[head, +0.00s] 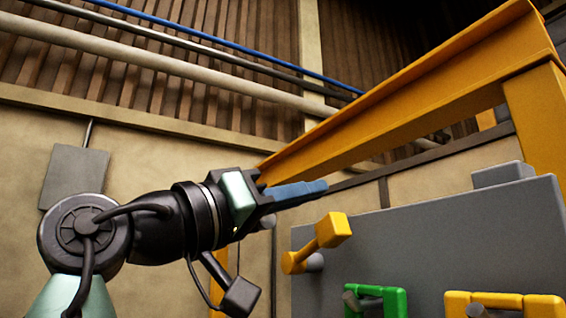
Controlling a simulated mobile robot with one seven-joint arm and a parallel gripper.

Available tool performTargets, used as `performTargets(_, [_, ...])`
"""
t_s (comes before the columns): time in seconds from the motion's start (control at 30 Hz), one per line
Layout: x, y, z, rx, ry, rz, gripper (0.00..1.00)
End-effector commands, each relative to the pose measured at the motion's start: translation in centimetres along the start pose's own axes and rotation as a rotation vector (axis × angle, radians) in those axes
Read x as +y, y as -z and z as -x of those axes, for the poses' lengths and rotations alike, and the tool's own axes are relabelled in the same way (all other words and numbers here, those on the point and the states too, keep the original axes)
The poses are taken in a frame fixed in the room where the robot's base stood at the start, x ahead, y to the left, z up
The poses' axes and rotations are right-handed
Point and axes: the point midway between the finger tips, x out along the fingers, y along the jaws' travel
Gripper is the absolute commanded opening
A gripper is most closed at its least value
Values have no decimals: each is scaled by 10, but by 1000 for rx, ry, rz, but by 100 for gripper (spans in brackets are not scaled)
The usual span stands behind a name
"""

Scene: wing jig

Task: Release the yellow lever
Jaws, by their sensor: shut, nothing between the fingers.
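The yellow lever (318,241) is mounted near the left edge of the grey panel (455,232). Its thick block end points up and to the right, and its round pivot end is at the lower left. A grey cylinder shows beside the pivot. My gripper (322,187) is shut and empty, with its blue-grey fingers pointing right. In the picture the fingers are just above the lever's block end, with a small gap between them. How far apart they are in depth I cannot tell.
A green handle (377,299) and a yellow handle (503,305) sit on the panel's lower part, both cut off by the frame. A grey block (502,175) sits on the panel's top edge. A large yellow beam frame (420,92) stands above and behind my gripper.

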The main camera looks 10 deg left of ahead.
Motion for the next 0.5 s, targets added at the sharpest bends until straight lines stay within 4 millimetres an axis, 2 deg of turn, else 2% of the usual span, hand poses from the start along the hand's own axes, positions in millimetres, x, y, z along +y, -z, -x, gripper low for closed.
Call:
performTargets(0.23, [0, -19, 7, 0, -1, 0, 0])
performTargets(0.5, [1, -25, 9, 0, -2, -1, 0])
